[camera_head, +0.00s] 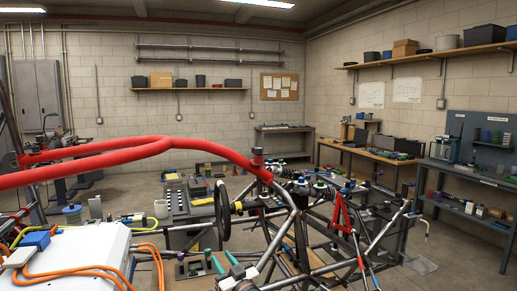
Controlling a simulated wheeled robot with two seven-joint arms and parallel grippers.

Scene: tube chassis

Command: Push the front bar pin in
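The red front bar (170,144) is a bent tube that runs from the left edge across the middle. It comes down to the dark tube frame of the chassis (299,222). A small dark cylinder, perhaps the pin (257,155), stands upright at the bar's right end. I cannot tell how deep it sits. A pale, green-marked part low in the middle may be my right gripper (238,270). It is below and apart from the bar's end, and its fingers cannot be made out. I do not see my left gripper.
A white box (75,262) with orange cables fills the lower left. A black steering wheel (222,209) and a red triangular arm (342,215) crowd the frame. A workbench (368,154) stands behind. Open floor shows at the right.

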